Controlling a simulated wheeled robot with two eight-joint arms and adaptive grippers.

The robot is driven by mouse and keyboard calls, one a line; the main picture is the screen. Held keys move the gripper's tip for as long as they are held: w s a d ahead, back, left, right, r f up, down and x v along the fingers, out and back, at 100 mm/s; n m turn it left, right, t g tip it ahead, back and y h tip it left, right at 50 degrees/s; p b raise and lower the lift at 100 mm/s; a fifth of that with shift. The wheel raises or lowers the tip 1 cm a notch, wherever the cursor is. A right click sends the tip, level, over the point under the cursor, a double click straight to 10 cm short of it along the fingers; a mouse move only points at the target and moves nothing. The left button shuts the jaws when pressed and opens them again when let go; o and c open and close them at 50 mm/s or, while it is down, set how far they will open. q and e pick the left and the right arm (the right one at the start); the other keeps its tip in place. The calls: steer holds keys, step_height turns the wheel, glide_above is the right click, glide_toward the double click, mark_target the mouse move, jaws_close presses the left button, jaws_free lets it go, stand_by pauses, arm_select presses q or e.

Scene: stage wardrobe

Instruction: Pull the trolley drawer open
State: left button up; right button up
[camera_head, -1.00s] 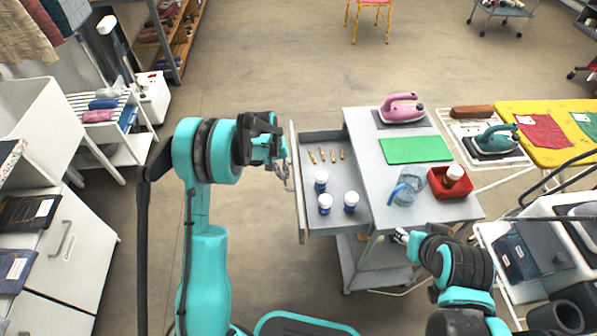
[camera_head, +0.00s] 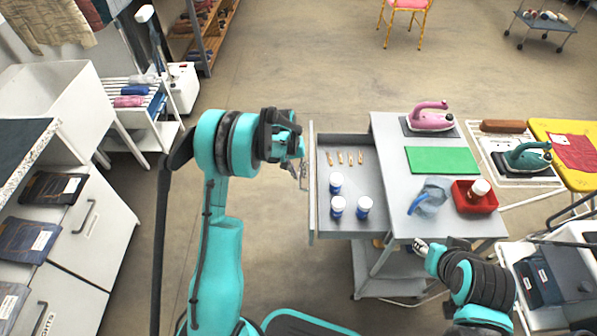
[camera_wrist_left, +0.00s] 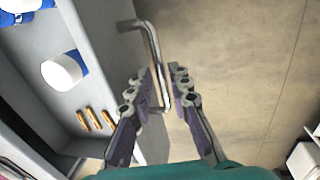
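The grey trolley (camera_head: 390,178) stands right of centre in the head view. Its drawer (camera_head: 345,228) is pulled out to the left, its inside in plain view. My left gripper (camera_head: 303,170) is at the outer side of the drawer front (camera_head: 313,200). In the left wrist view, the metal bar handle (camera_wrist_left: 151,45) runs down between the two fingertips of my left gripper (camera_wrist_left: 162,78). The fingers are apart, with gaps beside the bar. My right gripper (camera_head: 421,246) is beside the trolley's near edge, too small to tell its opening.
White-and-blue jars (camera_head: 338,206) and several small brown pegs (camera_head: 350,158) lie in the drawer. A pink iron (camera_head: 432,118), green mat (camera_head: 442,160), clear jug (camera_head: 430,196) and red tray (camera_head: 476,203) are on top. Floor left of the drawer is clear.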

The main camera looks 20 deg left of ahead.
arm_select(q)
step_height(320, 180, up, 12)
steer(key=a, duration=0.2)
steer(key=shift+s+f, duration=0.15)
steer(key=shift+s, duration=0.2)
